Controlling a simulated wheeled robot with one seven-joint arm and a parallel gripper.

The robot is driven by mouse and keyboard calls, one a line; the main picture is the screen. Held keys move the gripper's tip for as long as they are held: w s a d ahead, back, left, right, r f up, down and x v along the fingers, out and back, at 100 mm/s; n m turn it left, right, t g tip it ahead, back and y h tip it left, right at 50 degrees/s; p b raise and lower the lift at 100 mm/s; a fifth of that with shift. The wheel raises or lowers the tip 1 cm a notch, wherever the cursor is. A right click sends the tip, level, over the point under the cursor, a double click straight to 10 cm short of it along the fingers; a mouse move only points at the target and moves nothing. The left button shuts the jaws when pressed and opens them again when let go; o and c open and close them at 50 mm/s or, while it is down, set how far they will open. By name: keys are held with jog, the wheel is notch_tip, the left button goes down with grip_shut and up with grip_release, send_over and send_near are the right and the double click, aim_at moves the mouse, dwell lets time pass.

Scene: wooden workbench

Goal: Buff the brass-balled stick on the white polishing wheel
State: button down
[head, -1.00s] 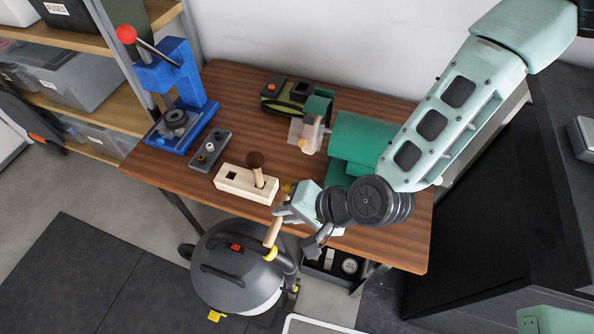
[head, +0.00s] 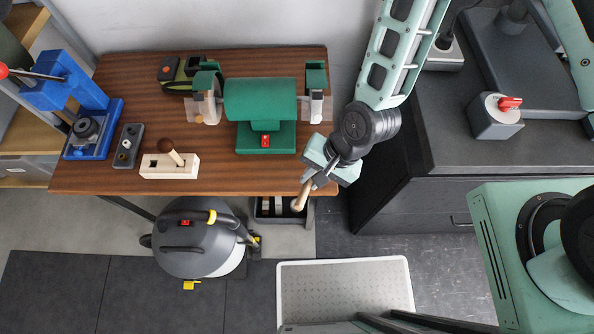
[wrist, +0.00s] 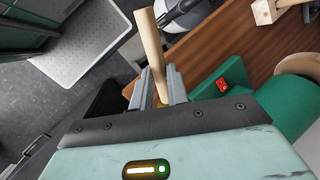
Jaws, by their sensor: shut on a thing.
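My gripper (head: 308,183) is shut on a pale wooden stick (head: 301,197), just off the front right edge of the bench. The stick also shows in the wrist view (wrist: 149,48), its bare end pointing away from the gripper. A small brassy patch shows between the fingers; the ball itself is mostly hidden. The green polishing machine (head: 260,100) stands on the bench, behind and left of my gripper. Its right wheel (head: 316,108) looks whitish and its left wheel (head: 206,108) tan, both partly covered by guards. The stick is apart from both wheels.
A wooden block (head: 168,172) holds a dark-balled stick (head: 172,156). A grey tray (head: 127,146), blue press (head: 85,110) and green-black tool (head: 180,75) stand left. A vacuum (head: 198,240) is on the floor. A dark cabinet (head: 440,170) stands right.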

jog(key=w, duration=0.7)
jog(key=shift+w+d, duration=0.2)
jog(key=shift+w, duration=0.15)
jog(key=shift+w, duration=0.75)
dwell(3.4)
jog(key=shift+s+a, duration=0.15)
jog(key=shift+s, duration=3.95)
